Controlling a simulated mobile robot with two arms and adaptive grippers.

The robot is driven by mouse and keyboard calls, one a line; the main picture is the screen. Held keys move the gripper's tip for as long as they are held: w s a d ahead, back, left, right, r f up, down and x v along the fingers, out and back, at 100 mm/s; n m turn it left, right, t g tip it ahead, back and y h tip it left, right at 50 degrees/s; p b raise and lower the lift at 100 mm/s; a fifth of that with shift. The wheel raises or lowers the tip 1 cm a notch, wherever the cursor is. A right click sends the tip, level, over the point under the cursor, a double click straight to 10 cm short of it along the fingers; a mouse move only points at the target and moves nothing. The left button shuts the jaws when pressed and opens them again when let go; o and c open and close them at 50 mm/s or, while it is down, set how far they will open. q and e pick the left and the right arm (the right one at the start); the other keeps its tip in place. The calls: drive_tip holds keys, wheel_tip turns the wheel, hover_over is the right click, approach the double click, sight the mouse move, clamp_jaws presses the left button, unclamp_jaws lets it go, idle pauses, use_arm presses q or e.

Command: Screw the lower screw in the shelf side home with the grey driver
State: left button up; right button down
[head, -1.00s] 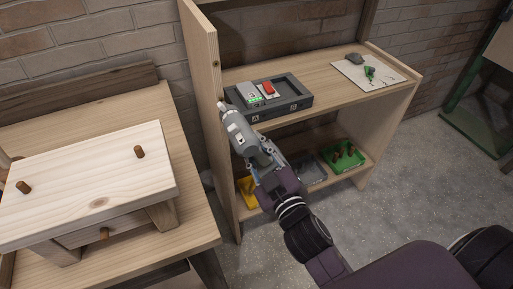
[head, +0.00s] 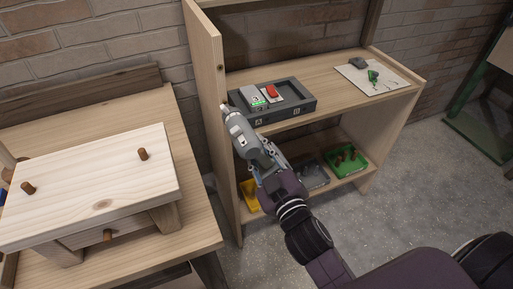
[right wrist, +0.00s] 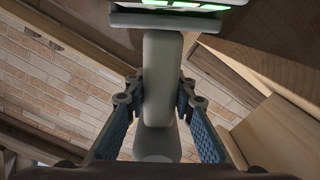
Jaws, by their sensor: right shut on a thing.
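My right gripper (head: 264,166) is shut on the grey driver (head: 240,132) in front of the shelf. The driver slants up and left, and its nose is close to the left shelf side (head: 204,85). I cannot tell whether the nose touches the wood or a screw. The lower screw cannot be made out. In the right wrist view the two blue-padded fingers (right wrist: 160,98) stand on either side of the driver's grey body (right wrist: 163,65). Green-lit marks show at the top edge there. My left gripper is not in view.
A dark tray (head: 300,108) with a grey and a red item lies on the upper board. A white sheet (head: 384,82) lies right of it. Yellow (head: 249,195), grey and green (head: 347,159) bins stand below. A workbench (head: 190,215) with a pegged wooden piece is left.

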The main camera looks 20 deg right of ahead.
drive_tip(key=shift+w+r, duration=0.25)
drive_tip(key=shift+w, duration=0.2)
drive_tip(key=shift+w+p, duration=0.3)
drive_tip(key=shift+w, duration=0.25)
idle(1.0)
drive_tip(key=shift+s, duration=1.55)
drive_tip(key=s+d, duration=0.1)
drive_tip(key=d, duration=0.1)
drive_tip(key=s+d+p, duration=0.1)
drive_tip(key=d, duration=0.1)
drive_tip(key=s+d, duration=0.1)
drive_tip(key=d, duration=0.2)
drive_tip(key=shift+s+d, duration=0.1)
drive_tip(key=shift+s, duration=0.25)
